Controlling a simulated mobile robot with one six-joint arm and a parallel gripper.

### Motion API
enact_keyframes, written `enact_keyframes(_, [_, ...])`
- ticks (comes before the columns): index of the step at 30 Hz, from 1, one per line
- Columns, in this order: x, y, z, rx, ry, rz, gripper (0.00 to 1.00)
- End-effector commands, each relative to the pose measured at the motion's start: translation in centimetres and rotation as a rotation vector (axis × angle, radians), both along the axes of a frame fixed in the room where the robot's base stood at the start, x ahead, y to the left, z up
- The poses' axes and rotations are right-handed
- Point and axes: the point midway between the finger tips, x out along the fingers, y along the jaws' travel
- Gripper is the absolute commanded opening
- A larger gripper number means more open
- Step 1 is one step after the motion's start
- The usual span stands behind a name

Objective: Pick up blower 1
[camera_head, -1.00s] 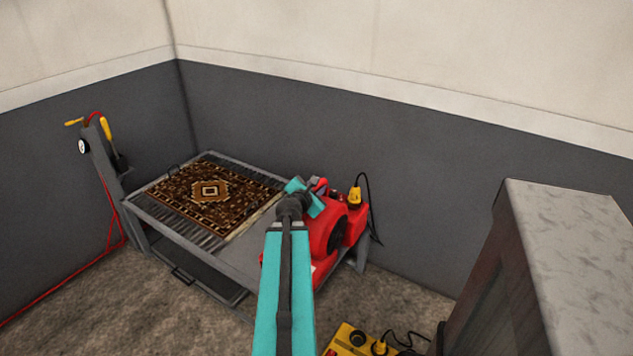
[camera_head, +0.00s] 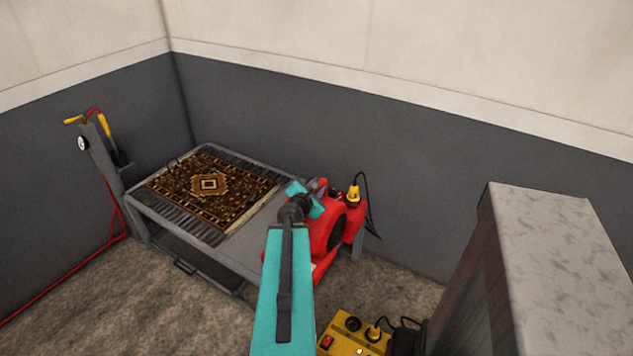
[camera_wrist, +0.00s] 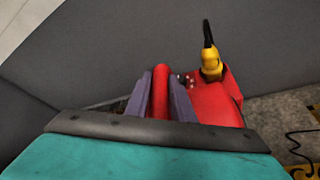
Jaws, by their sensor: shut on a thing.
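The red blower (camera_head: 325,231) is at the right end of the grey table in the head view, partly hidden behind my teal arm. A yellow plug (camera_head: 353,195) with a black cord stands at its right side. My gripper (camera_head: 315,190) is at the blower's top. In the wrist view my gripper (camera_wrist: 160,95) is shut on the red bar of the blower's handle, which runs between its two grey fingers. The blower's red body (camera_wrist: 214,103) shows to the right of the fingers. Whether its underside touches the table is hidden.
A patterned rug (camera_head: 212,184) lies on the grey table (camera_head: 243,250). A post with a gauge (camera_head: 100,150) and a red hose stands at left. A yellow box (camera_head: 345,335) with a cord is on the floor near front. A tall grey cabinet (camera_head: 545,230) blocks the right.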

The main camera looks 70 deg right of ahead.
Motion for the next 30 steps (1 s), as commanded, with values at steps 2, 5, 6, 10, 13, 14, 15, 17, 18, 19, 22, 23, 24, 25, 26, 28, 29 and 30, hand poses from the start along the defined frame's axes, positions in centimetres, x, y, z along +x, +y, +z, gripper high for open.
enact_keyframes(2, [-0.1, 0.1, 0.9, -0.006, 0.003, 0.001, 0.0])
enact_keyframes(5, [-0.4, 0.2, 0.9, -0.007, 0.002, 0.0, 0.0])
enact_keyframes(6, [-0.4, 0.3, 0.9, -0.007, 0.005, 0.0, 0.0])
enact_keyframes(10, [-0.7, 0.5, 1.0, -0.007, 0.003, -0.002, 0.0])
enact_keyframes(13, [-0.9, 0.7, 1.0, -0.006, 0.004, -0.002, 0.0])
enact_keyframes(14, [-0.9, 0.8, 1.0, -0.007, 0.005, -0.002, 0.0])
enact_keyframes(15, [-1.0, 0.8, 1.0, -0.007, 0.003, -0.002, 0.0])
enact_keyframes(17, [-1.1, 1.0, 1.0, -0.007, 0.005, -0.001, 0.0])
enact_keyframes(18, [-1.2, 1.0, 0.9, -0.006, 0.003, -0.001, 0.0])
enact_keyframes(19, [-1.2, 1.1, 0.9, -0.006, 0.004, -0.001, 0.0])
enact_keyframes(22, [-1.3, 1.2, 0.9, -0.007, 0.002, 0.0, 0.0])
enact_keyframes(23, [-1.3, 1.3, 0.9, -0.007, 0.003, 0.0, 0.0])
enact_keyframes(24, [-1.3, 1.3, 0.9, -0.007, 0.003, 0.0, 0.0])
enact_keyframes(25, [-1.4, 1.3, 0.9, -0.006, 0.002, 0.0, 0.0])
enact_keyframes(26, [-1.4, 1.4, 0.9, -0.006, 0.002, 0.0, 0.0])
enact_keyframes(28, [-1.4, 1.4, 0.8, -0.005, 0.003, 0.001, 0.0])
enact_keyframes(29, [-1.4, 1.5, 0.8, -0.005, 0.003, 0.002, 0.0])
enact_keyframes(30, [-1.4, 1.5, 0.8, -0.005, 0.003, 0.002, 0.0])
